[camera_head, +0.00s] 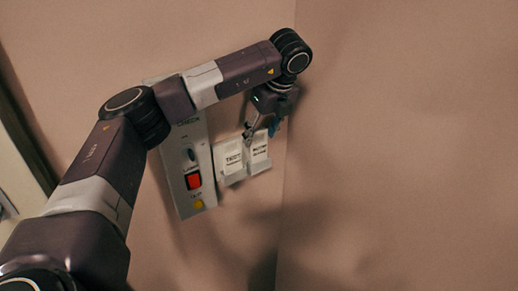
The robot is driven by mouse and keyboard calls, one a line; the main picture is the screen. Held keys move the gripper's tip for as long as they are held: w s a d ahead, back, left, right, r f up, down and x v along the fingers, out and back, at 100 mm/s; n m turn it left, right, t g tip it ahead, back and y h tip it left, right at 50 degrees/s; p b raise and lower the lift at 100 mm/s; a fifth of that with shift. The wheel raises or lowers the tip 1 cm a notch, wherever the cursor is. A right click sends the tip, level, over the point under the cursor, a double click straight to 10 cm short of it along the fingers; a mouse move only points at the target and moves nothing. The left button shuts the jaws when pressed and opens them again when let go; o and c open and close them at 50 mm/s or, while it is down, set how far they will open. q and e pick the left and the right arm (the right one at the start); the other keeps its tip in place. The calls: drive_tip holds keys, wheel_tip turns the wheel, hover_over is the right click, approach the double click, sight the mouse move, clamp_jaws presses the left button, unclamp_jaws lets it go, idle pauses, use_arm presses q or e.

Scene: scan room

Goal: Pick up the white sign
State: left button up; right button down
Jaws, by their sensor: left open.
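Two small white signs with dark print sit side by side in white holders on the wall, the left sign (231,159) and the right sign (259,151). I cannot tell which one the task means. My left gripper (261,133) reaches down from the upper right of the signs. It is open, with its fingers at the top edge of the right sign and close to the upper right of the left one. I cannot tell whether the fingers touch either sign. My right gripper is not in view.
A pale control panel (181,183) with a red switch (193,180) and a yellow button (198,204) is on the wall left of the signs, partly behind my arm. A wall corner runs just right of the signs. The right wall (410,150) is bare.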

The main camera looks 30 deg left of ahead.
sight(258, 142)
use_arm(q)
drive_tip(key=shift+p+x, duration=0.7)
drive_tip(key=shift+x, duration=1.05)
drive_tip(key=shift+d, duration=0.15)
drive_tip(key=c, duration=0.7)
drive_tip(key=shift+r, duration=0.1)
